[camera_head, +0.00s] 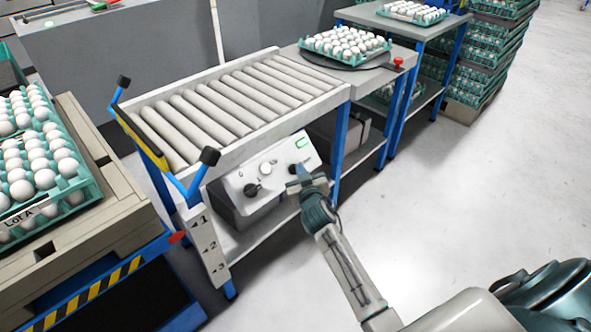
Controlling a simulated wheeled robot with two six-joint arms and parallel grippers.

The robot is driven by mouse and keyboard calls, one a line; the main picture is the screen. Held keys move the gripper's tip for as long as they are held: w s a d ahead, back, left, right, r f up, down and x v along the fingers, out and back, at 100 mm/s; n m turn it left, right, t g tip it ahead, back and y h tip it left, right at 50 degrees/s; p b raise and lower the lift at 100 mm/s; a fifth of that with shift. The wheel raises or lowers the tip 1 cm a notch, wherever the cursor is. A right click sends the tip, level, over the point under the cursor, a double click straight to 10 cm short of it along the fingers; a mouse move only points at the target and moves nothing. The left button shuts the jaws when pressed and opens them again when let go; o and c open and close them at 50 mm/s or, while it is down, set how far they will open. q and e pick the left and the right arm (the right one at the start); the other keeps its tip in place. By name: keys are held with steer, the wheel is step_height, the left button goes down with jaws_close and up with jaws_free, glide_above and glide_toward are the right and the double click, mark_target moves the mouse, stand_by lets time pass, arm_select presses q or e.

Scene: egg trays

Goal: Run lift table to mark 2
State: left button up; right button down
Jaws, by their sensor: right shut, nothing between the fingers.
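The lift table (140,262), with blue sides and a yellow-black stripe, stands at the left under a tan pallet. A red pointer (177,237) sticks out from its corner beside the mark plate (208,247), which is numbered 1, 2, 3 downwards. The pointer looks near marks 1 and 2; I cannot tell exactly which it meets. A grey control box (236,186) with black knobs and a small green display stands under the roller conveyor. My right gripper (296,178) is shut and empty at the box's right-hand knob; I cannot tell whether it touches. My left gripper is out of view.
Egg trays labelled Lot A (62,199) sit on the pallet. The roller conveyor (341,94) has a blue frame. Beyond it an egg tray (309,44) rests near a red button (398,62). Stacked trays stand at the back right. The floor (470,170) at right is clear.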

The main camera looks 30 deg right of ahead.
steer(key=shift+w+a+f+b, duration=0.15)
steer(key=shift+w+f+b, duration=0.2)
steer(key=shift+f+b, duration=0.1)
stand_by(0.6)
stand_by(3.5)
steer(key=shift+s+d+r+p, duration=0.25)
steer(key=shift+s+r+p, duration=0.4)
steer(key=shift+r, duration=0.05)
steer(key=s+r+p, duration=0.1)
steer(key=s+d+r+p, duration=0.1)
steer(key=s+r+p, duration=0.1)
steer(key=shift+s+d+r, duration=0.1)
steer(key=shift+s+r, duration=0.05)
steer(key=shift+s, duration=0.15)
stand_by(0.8)
